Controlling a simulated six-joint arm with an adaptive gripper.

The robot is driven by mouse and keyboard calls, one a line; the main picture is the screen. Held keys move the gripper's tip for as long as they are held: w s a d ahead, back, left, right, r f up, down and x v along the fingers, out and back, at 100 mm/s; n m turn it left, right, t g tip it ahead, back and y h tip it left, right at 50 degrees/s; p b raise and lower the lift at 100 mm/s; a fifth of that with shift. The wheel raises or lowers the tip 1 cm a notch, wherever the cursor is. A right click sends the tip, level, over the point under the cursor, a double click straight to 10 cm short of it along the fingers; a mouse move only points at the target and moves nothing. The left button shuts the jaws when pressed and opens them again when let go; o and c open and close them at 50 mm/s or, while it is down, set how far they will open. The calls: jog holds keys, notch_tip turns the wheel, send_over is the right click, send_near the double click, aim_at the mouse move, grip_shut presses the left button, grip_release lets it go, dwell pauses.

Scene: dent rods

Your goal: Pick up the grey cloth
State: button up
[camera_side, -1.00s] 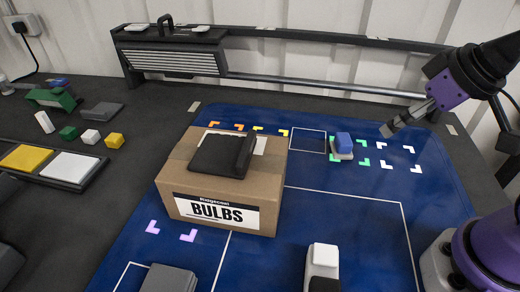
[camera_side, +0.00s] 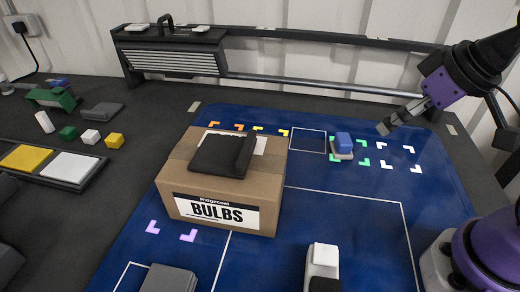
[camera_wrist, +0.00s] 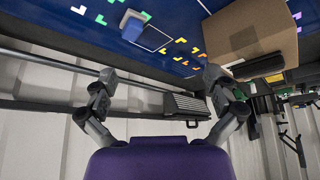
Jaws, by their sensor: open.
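No thing in view is clearly a grey cloth. A flat grey piece (camera_side: 103,110) lies on the dark bench at the left in the side view; I cannot tell if it is cloth. A dark, folded-looking piece (camera_side: 222,155) lies on top of the cardboard box (camera_side: 215,213); its material is also unclear. My gripper (camera_side: 386,127) is raised at the right, above the back right of the blue mat, far from both pieces. In the wrist view my gripper (camera_wrist: 160,76) has its fingers spread wide with nothing between them.
A blue block on a pale base (camera_side: 342,146) sits at the mat's back. A white-topped object (camera_side: 323,262) and a grey box (camera_side: 169,280) stand at the front. Small blocks and a tray (camera_side: 66,168) are at left. A rail (camera_side: 320,87) runs behind. The mat's right middle (camera_side: 350,225) is clear.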

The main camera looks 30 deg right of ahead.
jog(key=w+a+n+y, duration=0.1)
jog(key=w+a+n, duration=0.1)
jog(key=w+a, duration=0.25)
jog(key=n+g+y, duration=0.2)
jog(key=n, duration=0.5)
send_near(166, 286)
jog(key=shift+g, duration=0.3)
jog(key=x, duration=0.4)
jog(key=shift+w+f, duration=0.15)
jog(key=shift+w, duration=0.05)
jog(key=x, duration=0.5)
jog(key=shift+w+a+f, duration=0.15)
jog(key=shift+w+f, duration=0.15)
jog(key=c, duration=0.8)
